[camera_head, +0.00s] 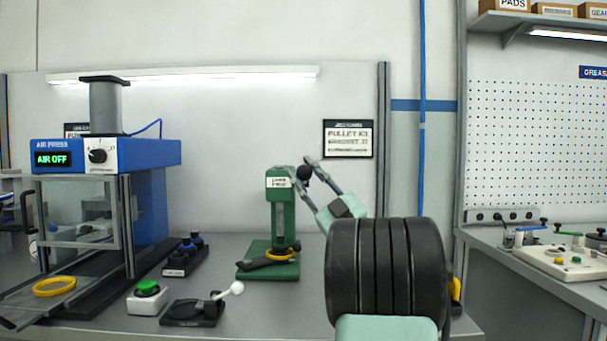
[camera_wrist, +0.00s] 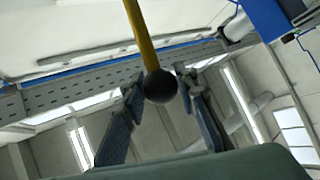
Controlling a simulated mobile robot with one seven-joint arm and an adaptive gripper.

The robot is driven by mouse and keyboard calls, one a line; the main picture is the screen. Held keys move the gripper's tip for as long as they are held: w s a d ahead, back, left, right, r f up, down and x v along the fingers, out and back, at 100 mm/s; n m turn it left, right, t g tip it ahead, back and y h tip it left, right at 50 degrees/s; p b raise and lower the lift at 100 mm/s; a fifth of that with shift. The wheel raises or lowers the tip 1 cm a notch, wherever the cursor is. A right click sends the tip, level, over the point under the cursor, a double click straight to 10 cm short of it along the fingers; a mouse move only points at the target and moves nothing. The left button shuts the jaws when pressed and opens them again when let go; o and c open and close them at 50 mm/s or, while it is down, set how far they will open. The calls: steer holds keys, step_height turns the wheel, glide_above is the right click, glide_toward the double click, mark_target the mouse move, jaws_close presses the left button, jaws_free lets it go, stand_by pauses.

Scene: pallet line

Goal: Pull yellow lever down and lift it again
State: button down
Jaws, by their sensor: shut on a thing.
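The yellow lever (camera_wrist: 143,35) shows in the wrist view as a yellow rod ending in a black ball knob (camera_wrist: 161,88). My gripper (camera_wrist: 161,84) is shut on this knob, with one finger on each side of it. In the head view my gripper (camera_head: 306,167) is beside the upper part of the green lever press (camera_head: 281,210), with the black knob between its fingertips. The knob is level with the press's upper part. The yellow rod cannot be made out in the head view.
A yellow ring (camera_head: 280,254) sits at the foot of the green press. To the left are the blue air press (camera_head: 154,200), reading AIR OFF, a green button box (camera_head: 147,296) and a small white-knobbed lever unit (camera_head: 195,311). My arm hides the bench's right part.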

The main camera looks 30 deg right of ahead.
steer(key=c, duration=2)
jaws_free()
steer(key=shift+w+f, duration=0.1)
steer(key=shift+f, duration=0.35)
steer(key=o, duration=0.5)
steer(key=shift+r, duration=0.2)
steer(key=v, duration=1.2)
